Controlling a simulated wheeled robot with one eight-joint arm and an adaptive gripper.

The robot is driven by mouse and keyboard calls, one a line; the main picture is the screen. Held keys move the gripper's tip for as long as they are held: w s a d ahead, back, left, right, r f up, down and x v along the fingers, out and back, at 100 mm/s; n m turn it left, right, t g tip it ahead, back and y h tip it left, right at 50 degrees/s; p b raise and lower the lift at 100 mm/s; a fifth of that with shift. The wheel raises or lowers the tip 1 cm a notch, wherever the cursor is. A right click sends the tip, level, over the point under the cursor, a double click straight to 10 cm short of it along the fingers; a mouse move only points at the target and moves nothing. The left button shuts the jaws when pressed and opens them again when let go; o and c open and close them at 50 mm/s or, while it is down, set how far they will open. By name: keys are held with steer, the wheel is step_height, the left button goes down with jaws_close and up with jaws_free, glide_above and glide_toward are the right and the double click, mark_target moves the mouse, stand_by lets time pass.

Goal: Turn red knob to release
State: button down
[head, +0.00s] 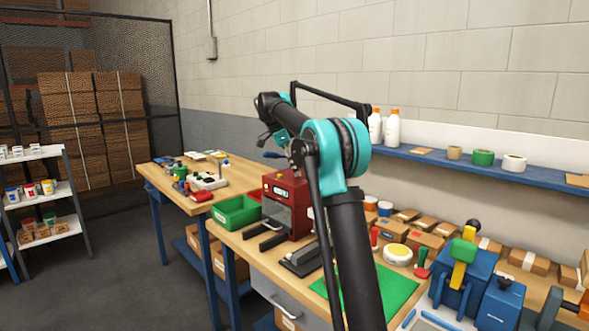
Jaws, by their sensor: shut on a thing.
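My arm rises through the middle of the head view. Its dark and teal end parts sit above the red machine, left of the large teal joint. My gripper's fingers cannot be made out there, and neither can what they hold. The red machine (283,198) stands on the front workbench, with a display on its face and a blue handle (273,155) at its top. My arm covers part of its right side. I cannot pick out a red knob on it with certainty. A small red upright piece (374,236) stands right of my arm.
A green bin (237,212) is left of the red machine. A blue shelf (480,163) runs along the wall. Floor is clear at left.

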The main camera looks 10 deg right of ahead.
steer(key=shift+w+m+g, duration=0.1)
steer(key=shift+m+g, duration=0.2)
steer(key=shift+m, duration=0.6)
steer(key=c, duration=1.2)
jaws_free()
steer(key=shift+v, duration=3.75)
